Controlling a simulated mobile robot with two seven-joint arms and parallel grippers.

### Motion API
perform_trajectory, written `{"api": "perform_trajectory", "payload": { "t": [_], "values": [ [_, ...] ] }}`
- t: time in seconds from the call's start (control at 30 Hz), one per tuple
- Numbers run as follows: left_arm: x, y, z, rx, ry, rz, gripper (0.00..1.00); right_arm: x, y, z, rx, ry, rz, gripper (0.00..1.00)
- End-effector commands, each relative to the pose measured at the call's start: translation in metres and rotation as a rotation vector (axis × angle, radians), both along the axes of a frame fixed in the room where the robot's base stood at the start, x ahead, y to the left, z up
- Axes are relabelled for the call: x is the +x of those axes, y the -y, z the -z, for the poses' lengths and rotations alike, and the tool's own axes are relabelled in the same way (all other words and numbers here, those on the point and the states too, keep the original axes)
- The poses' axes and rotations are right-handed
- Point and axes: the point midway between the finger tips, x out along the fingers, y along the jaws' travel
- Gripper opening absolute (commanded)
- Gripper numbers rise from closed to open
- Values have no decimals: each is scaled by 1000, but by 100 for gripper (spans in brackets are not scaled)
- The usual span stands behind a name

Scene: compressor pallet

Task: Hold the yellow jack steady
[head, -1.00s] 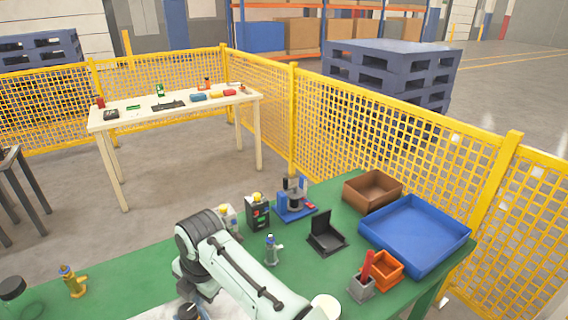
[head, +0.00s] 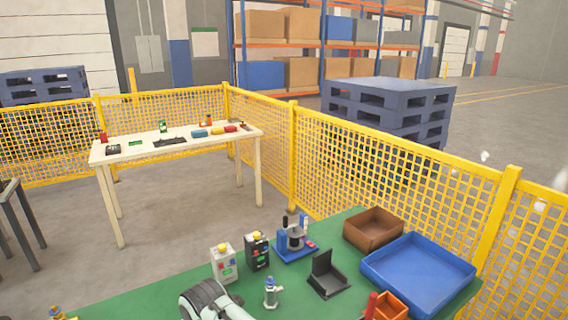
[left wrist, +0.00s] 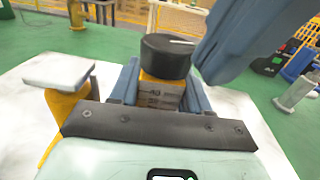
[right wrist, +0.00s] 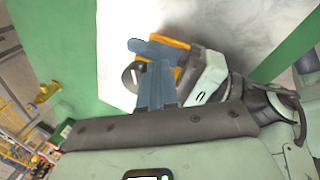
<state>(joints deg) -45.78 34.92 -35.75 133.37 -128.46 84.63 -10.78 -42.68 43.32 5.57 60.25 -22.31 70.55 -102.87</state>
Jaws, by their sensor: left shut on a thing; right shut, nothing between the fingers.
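The yellow jack (left wrist: 160,92), with a round black cap on top, stands upright between the fingers of my left gripper (left wrist: 160,88) in the left wrist view. My left gripper is shut on it. A yellow part with a pale flat plate (left wrist: 60,75) shows to its left; I cannot tell if it belongs to the jack. In the right wrist view the jack (right wrist: 172,42) is partly hidden by both grippers. My right gripper (right wrist: 156,66) is shut and empty, its fingertips close beside the jack; contact is unclear. The head view shows neither gripper nor the jack.
A white sheet (right wrist: 117,35) lies on the green table (head: 130,300). A small yellow fitting (left wrist: 76,14) stands beyond the jack.

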Motion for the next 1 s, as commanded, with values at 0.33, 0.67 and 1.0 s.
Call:
{"api": "perform_trajectory", "payload": {
  "t": [0.33,0.67,1.0],
  "values": [
    [0,1,0,0,1,2,0,0,-4,0,1,1,-1,0],
    [0,1,0,0,1,3,0,-2,-5,0,3,-1,-1,0],
    [0,2,0,0,1,4,0,-10,-7,0,3,-1,-4,0]
  ]
}}
